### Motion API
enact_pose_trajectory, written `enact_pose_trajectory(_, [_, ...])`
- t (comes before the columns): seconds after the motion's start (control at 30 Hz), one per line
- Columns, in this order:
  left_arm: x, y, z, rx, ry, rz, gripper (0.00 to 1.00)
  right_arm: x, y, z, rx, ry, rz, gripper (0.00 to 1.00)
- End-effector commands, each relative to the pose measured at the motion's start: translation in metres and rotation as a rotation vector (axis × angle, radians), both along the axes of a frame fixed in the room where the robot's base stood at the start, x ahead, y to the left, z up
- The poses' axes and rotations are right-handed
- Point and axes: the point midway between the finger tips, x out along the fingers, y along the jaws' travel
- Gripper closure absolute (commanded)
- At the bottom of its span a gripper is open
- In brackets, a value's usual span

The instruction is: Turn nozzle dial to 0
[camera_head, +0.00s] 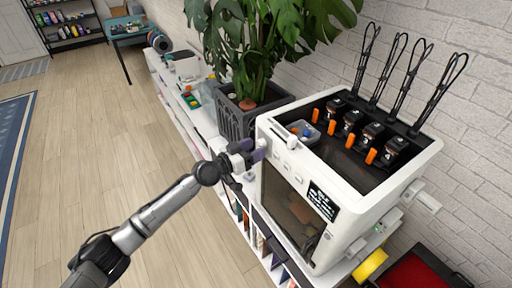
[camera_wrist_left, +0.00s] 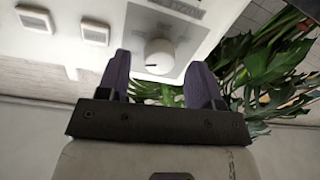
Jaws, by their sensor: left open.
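The nozzle dial (camera_wrist_left: 160,56) is a round white knob on a grey printed panel of the white machine (camera_head: 352,228). A short dark mark shows on the knob in the left wrist view, but its number is too small to read. My left gripper (camera_head: 247,153) is at the machine's front left upper corner. In the left wrist view, its dark purple fingers (camera_wrist_left: 160,78) are open, one on each side of the dial. I cannot tell whether they touch it. My right gripper is in neither view.
Square white buttons (camera_wrist_left: 95,33) sit beside the dial on the panel. A potted plant (camera_head: 240,122) stands close behind my left gripper, its leaves overhanging. A dark display (camera_head: 322,200) is on the machine's front. The wooden floor (camera_head: 90,140) at left is clear.

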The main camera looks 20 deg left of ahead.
Motion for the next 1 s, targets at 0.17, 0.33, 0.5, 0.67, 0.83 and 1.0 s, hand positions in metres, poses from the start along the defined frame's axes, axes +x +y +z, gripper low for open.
enact_pose_trajectory(0.17, [0.0087, -0.0059, 0.0002, -0.001, 0.001, 0.000, 0.40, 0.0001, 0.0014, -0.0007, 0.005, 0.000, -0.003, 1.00])
enact_pose_trajectory(0.33, [0.0106, -0.0070, 0.0004, 0.001, -0.001, 0.000, 0.40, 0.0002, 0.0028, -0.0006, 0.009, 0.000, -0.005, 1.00])
enact_pose_trajectory(0.5, [0.0104, -0.0069, 0.0003, 0.001, -0.001, 0.000, 0.40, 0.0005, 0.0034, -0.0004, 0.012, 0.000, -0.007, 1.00])
enact_pose_trajectory(0.67, [0.0104, -0.0068, 0.0002, 0.001, -0.001, 0.000, 0.54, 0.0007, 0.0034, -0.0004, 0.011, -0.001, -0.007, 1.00])
enact_pose_trajectory(0.83, [0.0103, -0.0068, 0.0002, 0.000, 0.000, 0.000, 0.70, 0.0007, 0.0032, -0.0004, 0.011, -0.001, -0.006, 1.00])
enact_pose_trajectory(1.0, [0.0102, -0.0067, 0.0002, 0.000, 0.000, 0.000, 0.86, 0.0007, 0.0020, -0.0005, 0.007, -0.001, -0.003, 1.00])
